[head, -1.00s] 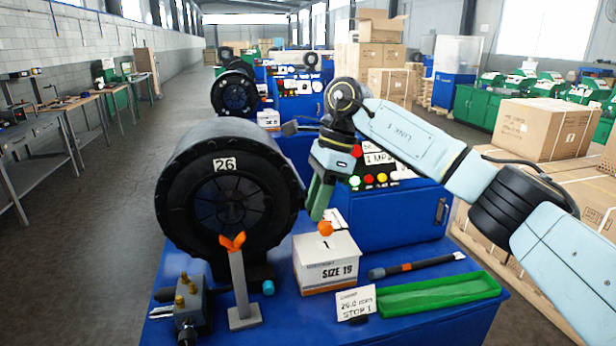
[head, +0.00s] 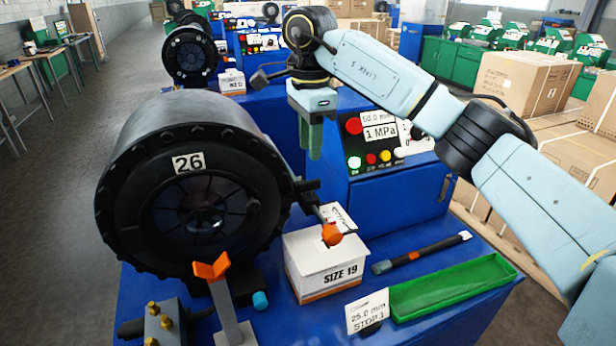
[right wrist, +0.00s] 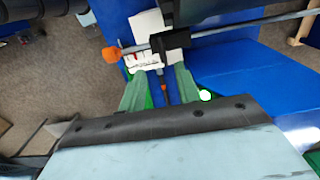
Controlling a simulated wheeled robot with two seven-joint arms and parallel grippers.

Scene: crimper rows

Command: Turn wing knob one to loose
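An orange two-winged knob (head: 211,267) tops a grey post at the front of the blue bench, left of the SIZE 19 box. A rounder orange knob (head: 331,235) is on the end of a rod beside the black machine head; it also shows in the right wrist view (right wrist: 111,54). I cannot tell which knob is number one. My right gripper (head: 313,150) points down above and behind the rod, apart from both knobs. In the right wrist view its green fingers (right wrist: 162,78) are spread and empty, with the rod and a black block beyond. My left gripper is not in view.
The black crimper head marked 26 (head: 188,162) fills the left. The button panel (head: 385,140) is close to my right gripper.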

